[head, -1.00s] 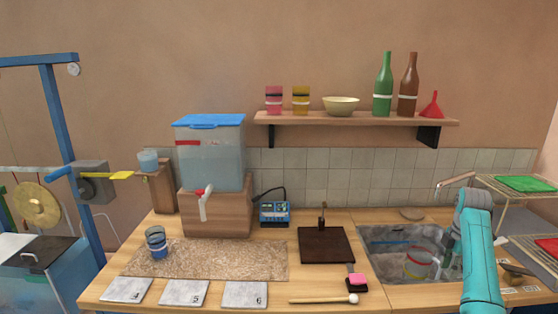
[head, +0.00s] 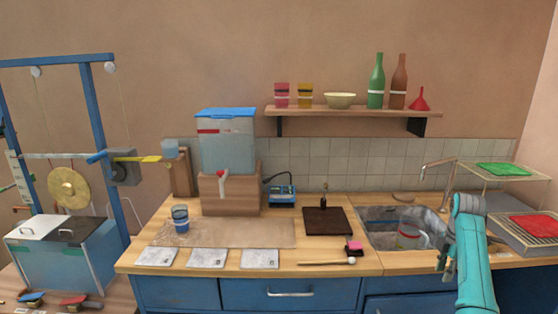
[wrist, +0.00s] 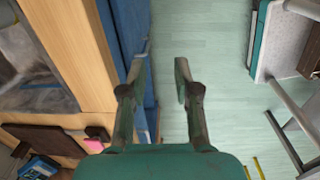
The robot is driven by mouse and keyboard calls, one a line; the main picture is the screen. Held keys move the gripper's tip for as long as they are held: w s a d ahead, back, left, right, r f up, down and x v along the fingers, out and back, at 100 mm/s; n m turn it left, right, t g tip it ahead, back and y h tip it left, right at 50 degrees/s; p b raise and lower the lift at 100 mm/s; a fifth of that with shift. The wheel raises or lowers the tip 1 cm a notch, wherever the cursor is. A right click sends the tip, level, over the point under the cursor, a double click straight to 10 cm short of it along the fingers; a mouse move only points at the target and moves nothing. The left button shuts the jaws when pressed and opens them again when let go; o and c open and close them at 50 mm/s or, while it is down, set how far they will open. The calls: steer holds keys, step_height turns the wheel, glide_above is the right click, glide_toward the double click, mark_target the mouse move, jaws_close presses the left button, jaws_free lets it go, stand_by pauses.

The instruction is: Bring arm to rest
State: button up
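My teal arm (head: 472,250) rises at the right of the head view, in front of the sink, folded at its top. My gripper (wrist: 162,68) shows in the wrist view with its two fingers apart and nothing between them. It points down over the pale green floor (wrist: 200,40), beside the blue counter front (wrist: 138,25). In the head view the gripper (head: 446,262) is small and partly hidden beside the arm.
The wooden counter (head: 330,254) holds a water tank (head: 227,150), a blue cup (head: 180,218), a mallet (head: 328,262) and tiles. A sink (head: 385,240) and wire rack (head: 525,235) stand near the arm. A blue frame with a gong (head: 68,188) stands left.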

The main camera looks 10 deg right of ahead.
steer(key=s+a+f+m+t+h, duration=0.1)
steer(key=a+f+m, duration=0.1)
steer(key=a+f, duration=0.7)
steer(key=s+a+f+m+t, duration=0.15)
steer(key=a+f, duration=0.35)
steer(key=f, duration=0.8)
steer(key=s+a+f+m+t+h, duration=0.1)
steer(key=s+a+f+m+t, duration=0.1)
steer(key=s+a+f, duration=0.45)
steer(key=s+a+f+m+t, duration=0.2)
steer(key=s+a+f, duration=0.2)
steer(key=s+a, duration=0.45)
steer(key=s+a+r+m+t, duration=0.2)
steer(key=s+a+r, duration=0.3)
steer(key=s, duration=0.4)
steer(key=s+a+r+m+t, duration=0.2)
steer(key=s+a, duration=0.5)
steer(key=s, duration=0.1)
steer(key=s+a+r+m+t+y, duration=0.1)
steer(key=s+a+r+m+t, duration=0.1)
steer(key=s+r, duration=0.5)
steer(key=s+a+r+m+t+y, duration=0.1)
steer(key=s+a+r, duration=0.1)
steer(key=s+r, duration=0.5)
step_height(320, 180, up, 7)
steer(key=shift+a+f+m+t, duration=0.2)
steer(key=shift+m+t, duration=0.15)
